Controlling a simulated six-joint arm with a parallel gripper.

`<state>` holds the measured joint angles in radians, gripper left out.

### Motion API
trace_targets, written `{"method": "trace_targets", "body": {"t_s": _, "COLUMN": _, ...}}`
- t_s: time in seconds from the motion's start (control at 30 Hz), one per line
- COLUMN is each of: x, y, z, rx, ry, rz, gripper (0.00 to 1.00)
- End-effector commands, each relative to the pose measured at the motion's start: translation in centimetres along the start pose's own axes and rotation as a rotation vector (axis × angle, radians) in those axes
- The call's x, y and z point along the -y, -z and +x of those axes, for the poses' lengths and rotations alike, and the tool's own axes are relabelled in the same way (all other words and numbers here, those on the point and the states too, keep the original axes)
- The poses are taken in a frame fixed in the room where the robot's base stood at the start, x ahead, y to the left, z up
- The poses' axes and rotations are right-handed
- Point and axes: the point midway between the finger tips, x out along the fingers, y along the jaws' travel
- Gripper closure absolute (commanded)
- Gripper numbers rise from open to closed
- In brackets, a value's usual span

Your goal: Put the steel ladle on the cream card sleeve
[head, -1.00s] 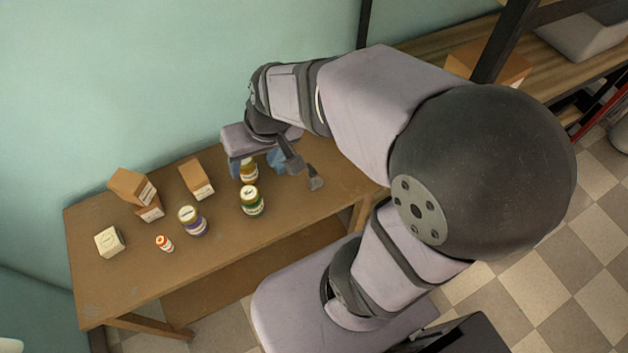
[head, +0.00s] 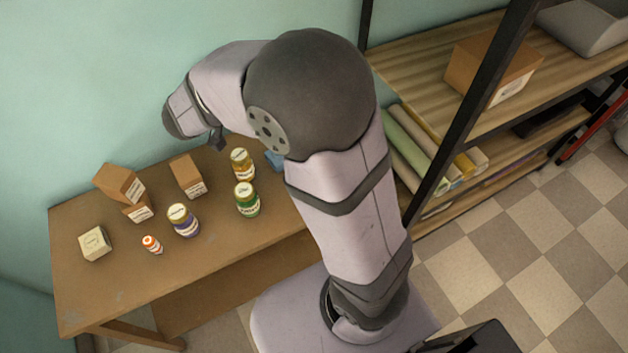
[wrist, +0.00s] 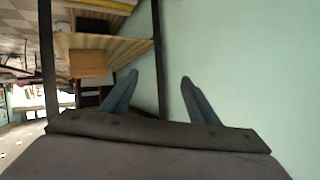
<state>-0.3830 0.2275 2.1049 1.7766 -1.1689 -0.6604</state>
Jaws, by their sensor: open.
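I cannot make out the steel ladle in either view now; my arm hides the right part of the table. A small cream box (head: 95,243) with a round mark stands at the table's left end; it may be the cream card sleeve. My gripper (wrist: 158,84) is open and empty in the wrist view, its two blue-grey fingers apart with only wall and shelf post beyond. In the head view my own arm hides the fingers.
On the table (head: 75,295) are brown boxes (head: 187,176), a purple-labelled jar (head: 183,221), a green jar (head: 247,200), an amber jar (head: 241,164) and a small red-and-white bottle (head: 152,244). A blue thing (head: 274,160) is partly hidden. Shelves (head: 430,85) stand right.

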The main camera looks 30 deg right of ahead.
Motion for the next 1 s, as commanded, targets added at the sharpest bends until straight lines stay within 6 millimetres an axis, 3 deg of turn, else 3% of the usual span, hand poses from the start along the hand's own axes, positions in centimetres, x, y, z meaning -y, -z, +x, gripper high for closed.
{"method": "trace_targets", "body": {"t_s": 0.3, "x": -7.7, "y": -1.7, "z": -2.3, "rx": -0.067, "ry": -0.367, "rz": -0.076, "gripper": 0.45}}
{"method": "trace_targets", "body": {"t_s": 0.8, "x": -10.7, "y": -14.7, "z": 3.9, "rx": -0.067, "ry": -0.359, "rz": -0.08, "gripper": 0.45}}
{"method": "trace_targets", "body": {"t_s": 1.0, "x": -11.5, "y": -18.7, "z": 5.7, "rx": -0.066, "ry": -0.357, "rz": -0.074, "gripper": 0.45}}
